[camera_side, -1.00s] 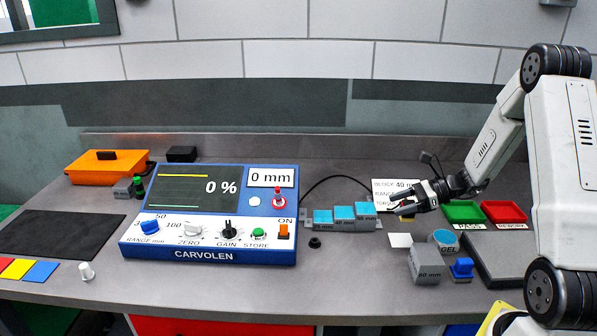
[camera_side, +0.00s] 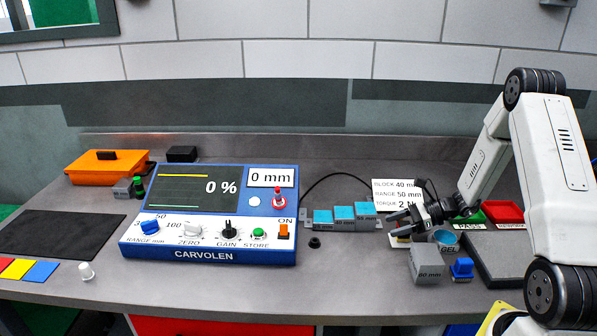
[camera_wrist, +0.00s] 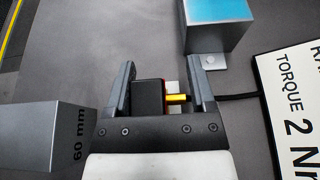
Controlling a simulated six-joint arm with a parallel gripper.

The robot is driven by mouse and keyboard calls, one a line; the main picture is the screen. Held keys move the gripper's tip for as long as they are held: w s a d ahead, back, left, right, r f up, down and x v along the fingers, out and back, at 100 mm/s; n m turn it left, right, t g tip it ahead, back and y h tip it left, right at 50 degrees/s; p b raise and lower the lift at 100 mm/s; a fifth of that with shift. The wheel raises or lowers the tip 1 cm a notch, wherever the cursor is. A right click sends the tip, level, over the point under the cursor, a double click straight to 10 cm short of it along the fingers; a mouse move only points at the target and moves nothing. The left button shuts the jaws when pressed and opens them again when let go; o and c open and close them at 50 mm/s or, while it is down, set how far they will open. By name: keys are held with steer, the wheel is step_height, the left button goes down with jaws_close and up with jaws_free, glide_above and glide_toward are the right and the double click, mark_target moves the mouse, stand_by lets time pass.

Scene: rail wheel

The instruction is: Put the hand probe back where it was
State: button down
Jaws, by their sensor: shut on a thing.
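The hand probe (camera_wrist: 148,97) is a small dark block with a red edge and a yellow connector on its right, between my fingers in the wrist view. A black cable runs right from it. My gripper (camera_wrist: 158,88) is shut on it. In the side view my gripper (camera_side: 392,222) is low over the bench, above a small white pad (camera_side: 401,243) that it partly covers. The fingers largely hide the probe there, and I cannot tell whether it touches the pad.
A 60 mm grey block (camera_side: 427,267) and a gel pot (camera_side: 446,238) stand close by my gripper. A stepped block with blue tops (camera_side: 343,215) is to its left, and a printed card (camera_side: 395,188) lies behind. The blue CARVOLEN unit (camera_side: 212,215) reads 0 %.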

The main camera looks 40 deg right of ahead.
mark_target(409, 221)
steer(key=shift+f, duration=0.2)
jaws_free()
steer(key=shift+f, duration=0.1)
steer(key=shift+r, duration=0.2)
steer(key=shift+v, duration=3.75)
steer(key=shift+a, duration=0.1)
